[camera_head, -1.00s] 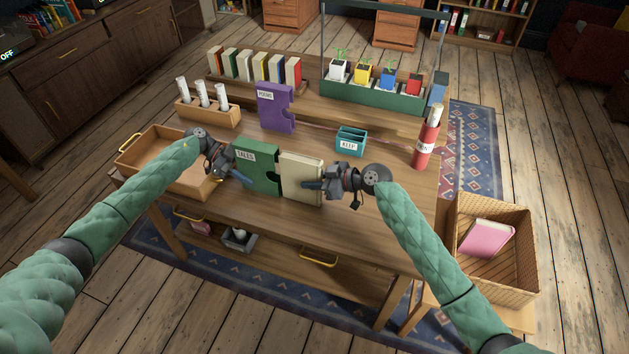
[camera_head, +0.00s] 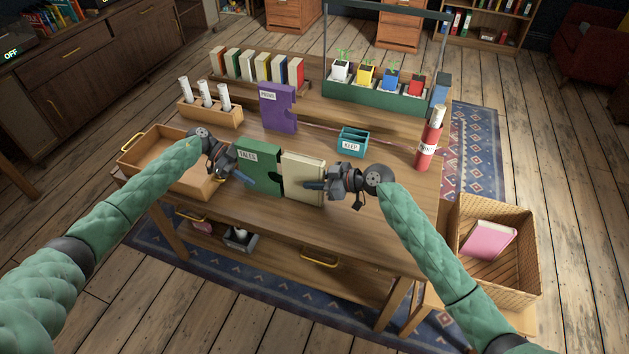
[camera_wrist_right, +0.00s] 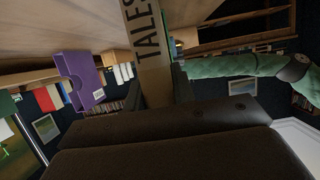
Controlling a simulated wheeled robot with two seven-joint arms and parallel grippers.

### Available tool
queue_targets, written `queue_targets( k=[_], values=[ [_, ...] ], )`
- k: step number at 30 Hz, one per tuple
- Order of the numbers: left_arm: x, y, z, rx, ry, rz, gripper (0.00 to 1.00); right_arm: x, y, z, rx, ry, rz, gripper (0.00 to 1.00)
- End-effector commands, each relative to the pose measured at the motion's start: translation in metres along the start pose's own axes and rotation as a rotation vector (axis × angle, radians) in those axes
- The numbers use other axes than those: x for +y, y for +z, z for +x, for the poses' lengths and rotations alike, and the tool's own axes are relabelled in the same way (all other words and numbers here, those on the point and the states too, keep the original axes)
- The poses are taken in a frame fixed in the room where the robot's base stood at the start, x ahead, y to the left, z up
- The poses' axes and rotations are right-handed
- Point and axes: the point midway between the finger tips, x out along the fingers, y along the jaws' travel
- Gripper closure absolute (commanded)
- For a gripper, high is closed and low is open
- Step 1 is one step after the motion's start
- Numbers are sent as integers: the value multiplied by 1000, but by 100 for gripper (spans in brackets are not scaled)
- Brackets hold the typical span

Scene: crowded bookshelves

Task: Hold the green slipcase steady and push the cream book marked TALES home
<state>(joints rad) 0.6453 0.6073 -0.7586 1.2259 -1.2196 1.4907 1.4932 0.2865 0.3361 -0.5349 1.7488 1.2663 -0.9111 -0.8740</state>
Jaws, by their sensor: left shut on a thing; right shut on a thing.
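The green slipcase (camera_head: 258,167) stands upright on the table with a TALES label near its top left. My left gripper (camera_head: 238,174) is shut on its left end. The cream book (camera_head: 302,178) stands upright just right of the slipcase's notched open side, mostly outside it. Whether its left edge is inside the slipcase I cannot tell. My right gripper (camera_head: 318,184) is shut on the book's right end. In the right wrist view the cream spine (camera_wrist_right: 150,50) reads TALES and runs up from between the dark fingers.
A purple POEMS slipcase (camera_head: 277,110) and a teal KEEP box (camera_head: 352,142) stand behind. An open wooden tray (camera_head: 150,170) is at left, a red tube (camera_head: 427,145) at right. A basket (camera_head: 500,245) holds a pink book. The table's front strip is clear.

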Motion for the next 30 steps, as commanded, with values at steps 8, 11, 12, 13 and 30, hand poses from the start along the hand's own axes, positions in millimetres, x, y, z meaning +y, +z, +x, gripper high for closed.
queue_targets(
  k=[8, 11, 12, 13, 30],
  values=[
    [0, 0, 0, 0, 0, 0, 80, 0, -1, 0, 1, 0, -1, 100],
    [0, 0, 0, 0, 0, 0, 80, 0, 0, 0, 1, 0, -1, 100],
    [0, 0, 0, 0, 0, 0, 80, 0, -1, 0, 1, 0, -1, 100],
    [0, 0, 0, 0, 0, 0, 80, 0, -1, 0, 1, 0, -1, 100],
    [0, 0, 0, 0, 0, 0, 80, -1, -4, 8, 1, 0, -1, 100]
  ],
)
